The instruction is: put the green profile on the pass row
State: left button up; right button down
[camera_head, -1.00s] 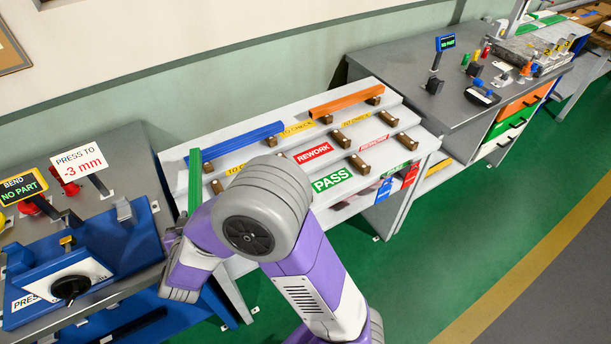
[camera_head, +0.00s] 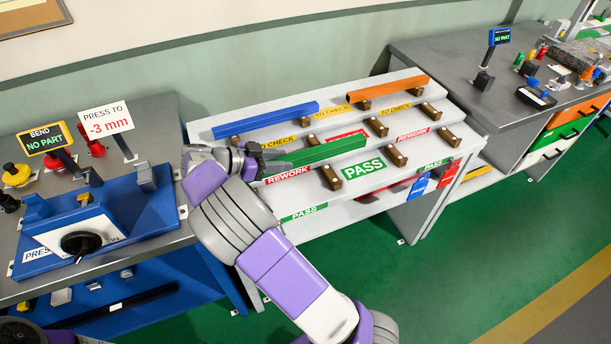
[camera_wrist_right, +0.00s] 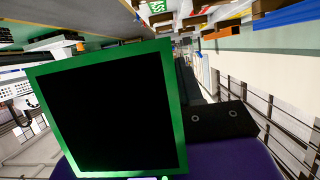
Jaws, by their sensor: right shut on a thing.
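The green profile (camera_head: 318,152) is a long square bar held in my right gripper (camera_head: 268,162). The gripper is shut on it near its left end. In the head view the bar lies across the middle of the rack, roughly along its rows, and seems to be above them; the exact gap cannot be told. In the right wrist view its hollow green-rimmed end (camera_wrist_right: 179,100) fills much of the picture. The pass row, with green PASS labels (camera_head: 363,168), is the front row of the rack and has brown blocks (camera_head: 331,177). My left gripper is not in view.
A blue profile (camera_head: 265,121) and an orange profile (camera_head: 388,89) lie on the top TO CHECK row. The middle row has REWORK labels (camera_head: 413,133). The blue bending press (camera_head: 95,225) stands left of the rack. A grey bench (camera_head: 445,60) stands to the right.

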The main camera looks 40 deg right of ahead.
notch_tip(320, 180, down, 10)
jog(key=shift+r+b, duration=0.2)
jog(key=shift+b, duration=0.75)
jog(key=c, duration=0.7)
grip_release()
jog(key=p+v, duration=0.1)
jog(key=v, duration=0.6)
jog(key=shift+a+r, duration=0.15)
jog(key=shift+a, duration=0.1)
